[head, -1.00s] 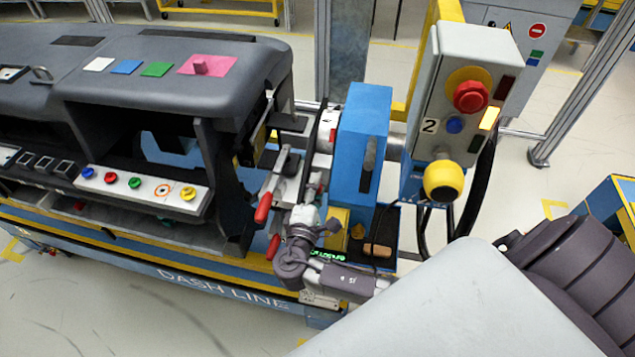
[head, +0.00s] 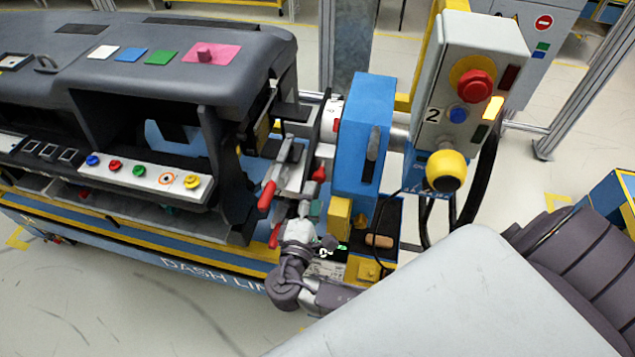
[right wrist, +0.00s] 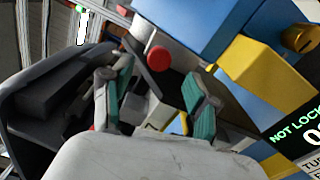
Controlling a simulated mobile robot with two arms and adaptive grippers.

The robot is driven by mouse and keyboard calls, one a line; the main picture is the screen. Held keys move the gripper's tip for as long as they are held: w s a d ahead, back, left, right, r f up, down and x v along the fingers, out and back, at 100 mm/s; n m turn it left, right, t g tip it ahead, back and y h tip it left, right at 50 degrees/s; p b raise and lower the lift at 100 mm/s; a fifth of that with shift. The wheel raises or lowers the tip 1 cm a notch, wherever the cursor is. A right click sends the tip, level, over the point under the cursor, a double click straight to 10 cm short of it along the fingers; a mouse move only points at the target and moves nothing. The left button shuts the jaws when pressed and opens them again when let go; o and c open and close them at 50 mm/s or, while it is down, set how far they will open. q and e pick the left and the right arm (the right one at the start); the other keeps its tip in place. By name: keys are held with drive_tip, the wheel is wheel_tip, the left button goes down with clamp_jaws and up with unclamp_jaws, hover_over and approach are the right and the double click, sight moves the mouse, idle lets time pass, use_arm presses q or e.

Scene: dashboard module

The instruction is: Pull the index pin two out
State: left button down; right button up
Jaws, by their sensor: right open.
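A red round knob (head: 319,174), which looks like the head of an index pin, sits beside the blue housing (head: 362,130) near the fixture's end. I cannot tell for sure that it is pin two. My right gripper (head: 310,209) is just below this knob in the head view. In the right wrist view the gripper (right wrist: 161,85) is open, with green-padded fingers apart and nothing between them. The red knob (right wrist: 158,58) appears beyond the fingertips, roughly between them, not visibly touched. My left gripper is not in view.
Red-handled clamps (head: 266,196) stand close left of the gripper. A yellow block (head: 339,218) is close on its right. A display (right wrist: 300,135) reads "NOT LOCK…", cut off. The control box (head: 470,90) marked 2 stands right, the dashboard (head: 130,85) left.

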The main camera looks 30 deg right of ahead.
drive_tip(key=v, duration=0.6)
idle(0.4)
